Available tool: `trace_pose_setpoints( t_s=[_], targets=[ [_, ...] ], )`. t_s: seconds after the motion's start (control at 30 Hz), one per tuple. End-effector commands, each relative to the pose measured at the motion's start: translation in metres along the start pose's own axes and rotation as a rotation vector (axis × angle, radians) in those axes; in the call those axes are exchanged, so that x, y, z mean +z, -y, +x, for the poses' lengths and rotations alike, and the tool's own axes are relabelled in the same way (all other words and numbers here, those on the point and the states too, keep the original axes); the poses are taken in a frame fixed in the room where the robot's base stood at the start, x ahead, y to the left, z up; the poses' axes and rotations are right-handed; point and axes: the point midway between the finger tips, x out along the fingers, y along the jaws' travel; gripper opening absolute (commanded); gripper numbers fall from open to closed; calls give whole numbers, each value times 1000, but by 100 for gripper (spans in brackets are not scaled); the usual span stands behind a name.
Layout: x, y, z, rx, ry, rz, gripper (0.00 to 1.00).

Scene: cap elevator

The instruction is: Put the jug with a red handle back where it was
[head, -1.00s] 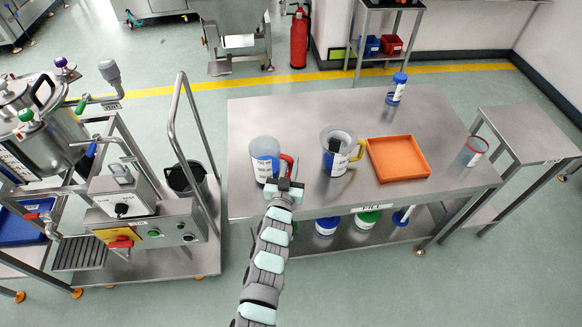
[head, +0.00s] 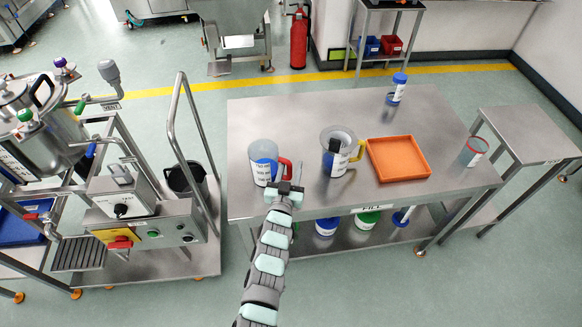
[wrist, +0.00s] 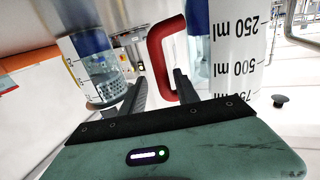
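The jug with a red handle (head: 262,174) is clear with a white scale label and something blue inside. It stands upright near the front left of the steel table. Its handle (head: 285,169) points right, toward my gripper (head: 290,188), which is at the table's front edge. In the wrist view the jug's scale (wrist: 238,55) shows at the right. The red handle (wrist: 160,55) lies between the spread fingers of my gripper (wrist: 160,78), close to the right finger, with a gap on the left.
A jug with a yellow handle (head: 336,160) stands to the right, then an orange tray (head: 398,177). A blue-capped container (head: 398,88) is at the back, and a red-rimmed one (head: 474,152) is at the right. The table's back left (head: 270,115) is clear.

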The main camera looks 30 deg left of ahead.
Motion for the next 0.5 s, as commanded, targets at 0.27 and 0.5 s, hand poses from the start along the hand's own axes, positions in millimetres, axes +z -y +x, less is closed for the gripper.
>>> trace_pose_setpoints(
  t_s=[0.27,0.5],
  targets=[
    [0,5,-44,-1,-1,1,37],
    [3,7,-84,-1,2,0,37]
  ],
)
